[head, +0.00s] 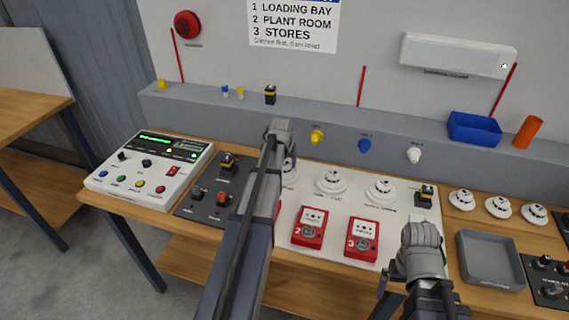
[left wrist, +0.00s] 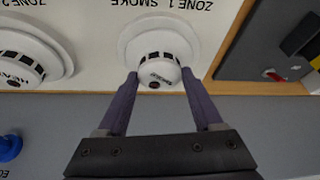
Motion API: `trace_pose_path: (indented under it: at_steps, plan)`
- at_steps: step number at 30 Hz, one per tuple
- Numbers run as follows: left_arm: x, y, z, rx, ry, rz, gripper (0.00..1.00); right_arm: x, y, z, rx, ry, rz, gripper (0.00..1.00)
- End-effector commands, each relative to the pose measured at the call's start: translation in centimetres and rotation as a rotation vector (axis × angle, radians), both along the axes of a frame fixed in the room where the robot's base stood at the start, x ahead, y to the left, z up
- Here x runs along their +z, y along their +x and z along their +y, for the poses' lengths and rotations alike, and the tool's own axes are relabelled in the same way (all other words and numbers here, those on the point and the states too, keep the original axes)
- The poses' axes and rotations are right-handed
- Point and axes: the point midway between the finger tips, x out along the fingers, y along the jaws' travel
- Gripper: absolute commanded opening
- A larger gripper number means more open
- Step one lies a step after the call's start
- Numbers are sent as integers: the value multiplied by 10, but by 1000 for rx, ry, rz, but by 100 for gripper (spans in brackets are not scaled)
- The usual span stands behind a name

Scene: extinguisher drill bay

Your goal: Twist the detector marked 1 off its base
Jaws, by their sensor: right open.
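The detector marked 1 (left wrist: 158,45) is a round white dome with dark slots, on a white round base under the lettering "ZONE 1 SMOKE". In the head view it (head: 291,173) is partly hidden behind my left arm. My left gripper (left wrist: 160,76) has its two fingers apart, with the tips at either side of the detector's near edge; I cannot tell whether they touch it. My right gripper (head: 420,240) is open and empty, above the panel's right end.
The zone 2 detector (head: 331,180) and another detector (head: 381,190) stand to the right on the white panel. Red call points (head: 311,227) are in front. Loose detectors (head: 498,207) and a grey tray (head: 490,260) are at the right. A grey ledge (head: 205,107) runs behind.

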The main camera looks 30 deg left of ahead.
Motion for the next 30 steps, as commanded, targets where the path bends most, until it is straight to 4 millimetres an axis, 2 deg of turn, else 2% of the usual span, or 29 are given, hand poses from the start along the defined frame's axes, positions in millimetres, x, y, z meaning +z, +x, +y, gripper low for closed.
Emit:
trace_pose_path:
  at_steps: [2,16,25,30]
  plan:
    - [0,0,0,0,0,0,57,0,0,0,0,0,0,100]
    - [0,0,0,0,0,0,5,0,0,0,0,0,0,100]
    - [0,1,-1,152,0,1,4,0,0,0,0,0,0,100]
    - [0,0,-1,170,1,0,4,0,0,0,0,0,0,100]
